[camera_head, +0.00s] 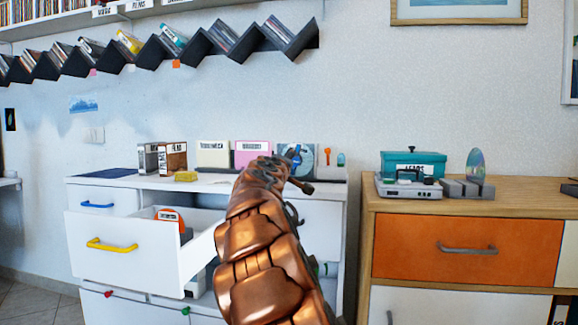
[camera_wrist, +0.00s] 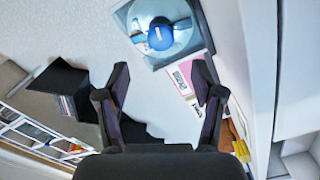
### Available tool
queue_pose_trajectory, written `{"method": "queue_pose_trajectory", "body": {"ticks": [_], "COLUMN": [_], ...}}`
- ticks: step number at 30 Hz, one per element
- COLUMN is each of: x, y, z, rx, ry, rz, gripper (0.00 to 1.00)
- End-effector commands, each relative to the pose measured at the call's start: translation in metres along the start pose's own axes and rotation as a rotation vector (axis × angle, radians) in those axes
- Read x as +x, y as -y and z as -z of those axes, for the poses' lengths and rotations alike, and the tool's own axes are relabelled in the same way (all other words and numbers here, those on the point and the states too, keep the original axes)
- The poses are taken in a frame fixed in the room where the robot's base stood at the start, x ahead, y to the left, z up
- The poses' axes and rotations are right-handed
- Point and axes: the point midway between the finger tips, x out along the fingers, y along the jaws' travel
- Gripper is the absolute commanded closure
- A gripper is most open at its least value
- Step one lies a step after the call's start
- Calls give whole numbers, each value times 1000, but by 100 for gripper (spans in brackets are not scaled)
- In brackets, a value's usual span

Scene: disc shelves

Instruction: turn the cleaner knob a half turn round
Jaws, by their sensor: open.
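The cleaner is a dark square unit (camera_wrist: 131,17) with a shiny disc and a round blue knob (camera_wrist: 160,35) at its centre, at the top of the wrist view. In the head view the cleaner (camera_head: 306,153) stands at the back of the white cabinet top, partly hidden by my arm. My gripper (camera_wrist: 160,82) is open and empty. Its fingers point towards the cleaner, with the knob roughly between their lines and beyond the tips. The fingers look apart from the knob. The gripper is hard to make out in the head view.
A pink box (camera_head: 252,153) and a cream box (camera_head: 213,153) stand left of the cleaner. An orange key-like item (camera_head: 327,156) hangs to its right. The drawer with the yellow handle (camera_head: 112,245) is pulled open. A wooden cabinet (camera_head: 368,230) stands right.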

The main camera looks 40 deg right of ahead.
Motion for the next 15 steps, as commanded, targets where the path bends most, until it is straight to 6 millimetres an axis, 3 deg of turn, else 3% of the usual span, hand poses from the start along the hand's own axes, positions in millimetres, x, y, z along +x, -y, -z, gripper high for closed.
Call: {"method": "queue_pose_trajectory", "body": {"ticks": [9, 15], "x": [-28, -33], "y": [0, 1], "z": [0, -1], "rx": [1, 1], "ry": [1, 3], "rz": [0, 1], "gripper": [33, 33]}}
